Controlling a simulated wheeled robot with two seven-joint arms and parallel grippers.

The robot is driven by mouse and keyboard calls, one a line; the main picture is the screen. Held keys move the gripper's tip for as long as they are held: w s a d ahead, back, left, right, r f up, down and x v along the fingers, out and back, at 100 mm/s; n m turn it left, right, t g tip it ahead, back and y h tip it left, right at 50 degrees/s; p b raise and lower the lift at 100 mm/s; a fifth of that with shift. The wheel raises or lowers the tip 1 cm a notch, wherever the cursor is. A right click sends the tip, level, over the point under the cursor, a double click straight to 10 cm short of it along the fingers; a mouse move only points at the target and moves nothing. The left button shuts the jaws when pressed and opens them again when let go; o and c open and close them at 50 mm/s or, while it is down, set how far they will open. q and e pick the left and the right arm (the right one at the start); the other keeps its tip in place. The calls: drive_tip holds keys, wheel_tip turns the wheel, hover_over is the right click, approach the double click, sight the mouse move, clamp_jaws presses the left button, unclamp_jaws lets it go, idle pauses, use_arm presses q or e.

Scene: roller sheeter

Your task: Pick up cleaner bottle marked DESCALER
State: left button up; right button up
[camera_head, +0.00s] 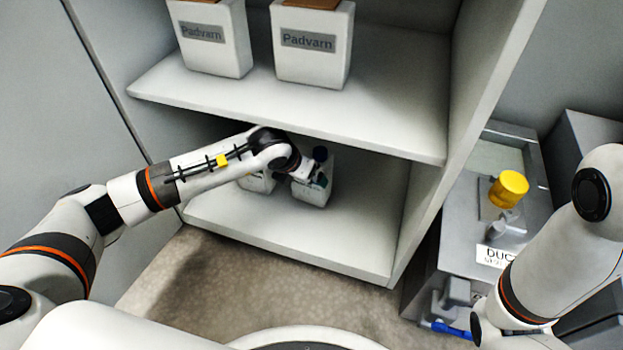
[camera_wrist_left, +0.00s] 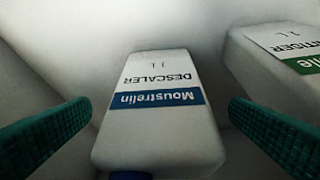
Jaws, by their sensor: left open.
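The white DESCALER bottle (camera_wrist_left: 158,135), with a blue Moustrelin band, appears upside down in the left wrist view. It stands on the lower shelf in the head view (camera_head: 314,194), its dark blue cap up. My left gripper (camera_head: 311,179) is at this bottle, partly covering it. In the left wrist view its green fingers are open, one on each side of the bottle, with gaps visible. My right arm shows at the right edge of the head view, but I cannot see its gripper.
A second white bottle with a green label (camera_wrist_left: 285,50) stands close beside it, left in the head view (camera_head: 258,182). The upper shelf (camera_head: 390,115) overhangs, bearing two Padvarn containers (camera_head: 312,55). A grey machine with a yellow knob (camera_head: 509,188) stands right. The lower shelf's right part is clear.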

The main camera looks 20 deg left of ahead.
use_arm(q)
drive_tip(key=w+b, duration=0.2)
drive_tip(key=w, duration=0.1)
drive_tip(key=w+d+f+b, duration=0.1)
drive_tip(key=shift+w+d, duration=0.1)
drive_tip(key=shift+w, duration=0.3)
drive_tip(key=c, duration=1.6)
drive_tip(key=shift+r, duration=0.1)
drive_tip(key=shift+c, duration=0.9)
